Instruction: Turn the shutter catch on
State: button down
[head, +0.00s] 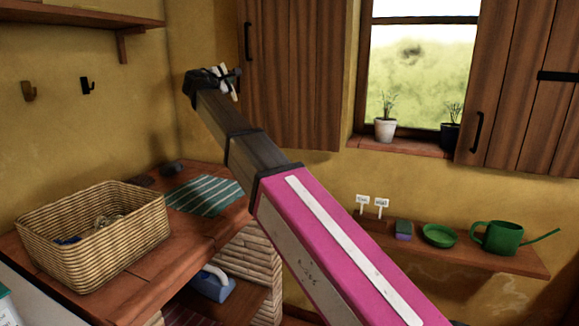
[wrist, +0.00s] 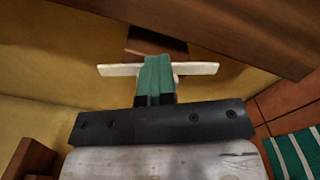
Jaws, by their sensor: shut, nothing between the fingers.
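My gripper (head: 229,78) is raised in front of the left wooden shutter (head: 292,80), near its left edge and the room corner. In the wrist view my gripper (wrist: 158,68) is shut and empty, with green and white parts. A small brown block (wrist: 156,42) shows just beyond the fingertips against the yellow wall. I cannot tell whether it is the shutter catch or whether my fingers touch it. In the head view my gripper and arm hide that spot. The left shutter has a black handle (head: 248,41). The right shutter (head: 520,80) has another black handle (head: 476,132).
A wicker basket (head: 85,245) and a striped cloth (head: 205,195) lie on the counter at left. A low shelf holds a green watering can (head: 497,238) and a green dish (head: 438,236). Two potted plants stand on the window sill (head: 400,147). Wall hooks are at left.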

jog(key=shift+w+a+r, duration=0.25)
jog(key=shift+a+r, duration=0.3)
jog(key=shift+r, duration=0.3)
dwell(0.3)
jog(key=shift+r, duration=0.1)
jog(key=v, duration=0.6)
jog(key=shift+d, duration=0.25)
dwell(0.3)
jog(key=shift+s+r, duration=0.1)
jog(key=shift+r, duration=0.05)
jog(key=w+d+f, duration=0.2)
jog(key=w+d, duration=0.2)
jog(key=w, duration=0.1)
jog(key=shift+f, duration=0.25)
dwell(0.6)
